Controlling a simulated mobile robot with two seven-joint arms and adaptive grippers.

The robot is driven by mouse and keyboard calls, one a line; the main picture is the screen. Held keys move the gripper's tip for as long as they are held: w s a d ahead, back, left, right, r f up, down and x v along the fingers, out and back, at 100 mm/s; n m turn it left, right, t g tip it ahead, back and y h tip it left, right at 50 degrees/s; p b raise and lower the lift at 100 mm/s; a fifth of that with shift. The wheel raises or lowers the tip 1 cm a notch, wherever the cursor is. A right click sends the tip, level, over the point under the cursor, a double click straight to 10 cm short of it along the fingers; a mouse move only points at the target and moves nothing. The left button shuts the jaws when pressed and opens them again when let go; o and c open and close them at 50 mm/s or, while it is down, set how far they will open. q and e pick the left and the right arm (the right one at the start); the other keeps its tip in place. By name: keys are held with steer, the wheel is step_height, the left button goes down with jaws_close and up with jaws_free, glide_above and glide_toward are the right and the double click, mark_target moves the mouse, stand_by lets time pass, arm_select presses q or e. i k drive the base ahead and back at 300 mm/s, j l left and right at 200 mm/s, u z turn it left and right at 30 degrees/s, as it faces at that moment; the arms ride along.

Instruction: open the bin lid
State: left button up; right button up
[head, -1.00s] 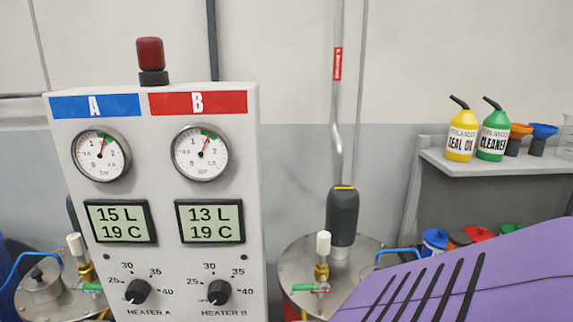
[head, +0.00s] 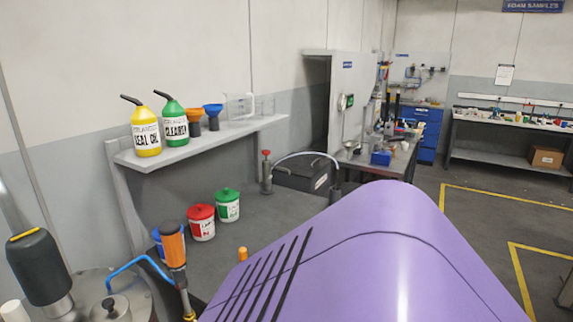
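No bin can be made out for certain. A dark grey box (head: 303,181) with a pale label stands at the back, at the far end of the grey bench. Its top looks closed, but it is small and partly hidden by a curved hose, so I cannot tell if it is the bin. Neither of my grippers is in view. A large purple surface with dark slots covers the lower right foreground and hides what lies behind it; I cannot tell whether it is part of me.
The grey bench (head: 255,207) holds a red can (head: 201,223) and a green can (head: 228,206). A shelf (head: 200,143) above carries a yellow bottle (head: 145,133) and a green bottle (head: 173,122). Open floor (head: 470,222) with yellow lines lies at right.

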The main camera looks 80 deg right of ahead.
mark_target(300, 165)
steer(key=z, duration=2.75)
steer(key=i+l, duration=0.2)
steer(key=l, duration=0.15)
steer(key=i+l, duration=0.2)
steer(key=l, duration=0.15)
steer(key=i+l+u, duration=0.1)
steer(key=l, duration=0.25)
steer(key=i+l, duration=0.3)
steer(key=i+l+u, duration=0.1)
steer(key=l, duration=0.35)
steer(key=i+l, duration=0.45)
steer(key=l, duration=0.3)
steer(key=u, duration=0.05)
